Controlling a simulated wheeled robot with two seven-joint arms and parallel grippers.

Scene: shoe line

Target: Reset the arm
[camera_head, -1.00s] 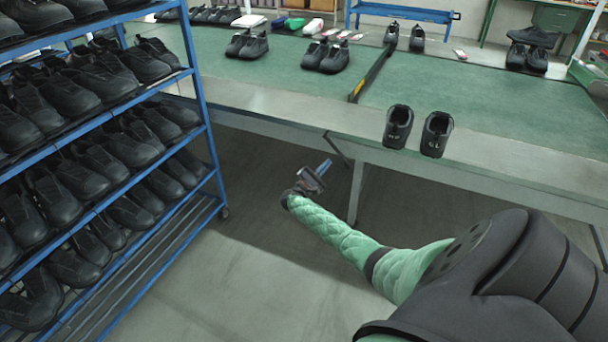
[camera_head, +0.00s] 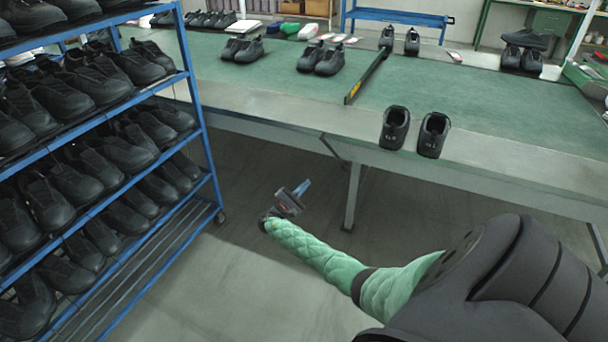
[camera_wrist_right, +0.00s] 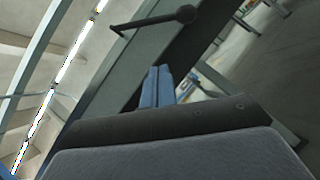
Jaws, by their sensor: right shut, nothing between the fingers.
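My right arm, in a green quilted sleeve, reaches from the lower right of the head view. My right gripper (camera_head: 303,187) is below and in front of the table's near edge, over the floor. Its blue fingers are together and hold nothing. They also show in the right wrist view (camera_wrist_right: 157,86), with a dark beam behind them. My left gripper is not in view.
A blue rack (camera_head: 197,110) full of black shoes stands at the left. A pair of black shoes (camera_head: 433,136) stands at the near edge of the green-topped table (camera_head: 250,115). More shoes (camera_head: 326,60) stand farther back. A table leg (camera_head: 352,197) is right of my gripper. Open floor lies below.

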